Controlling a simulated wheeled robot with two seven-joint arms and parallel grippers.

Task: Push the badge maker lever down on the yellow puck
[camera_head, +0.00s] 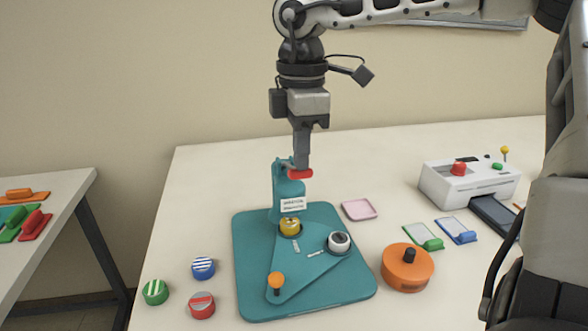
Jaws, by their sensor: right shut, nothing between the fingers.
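The teal badge maker (345,290) stands on the white table. Its short post (284,192) rises at the back and carries a white label. A red lever end (299,174) sits at the top of the post. The yellow puck (290,226) sits in a round seat just below the label, partly covered by the press head. A second seat to its right holds a white and dark puck (339,242). My right gripper (301,164) points down, shut and empty, with its fingertips at the red lever end; they look in contact. My left gripper is not in view.
Blue (203,268), green (155,291) and red (201,305) striped pucks lie left of the badge maker. An orange round container (408,268), a pink tray (359,209), two badge cards and a white laminator (468,182) stand to the right.

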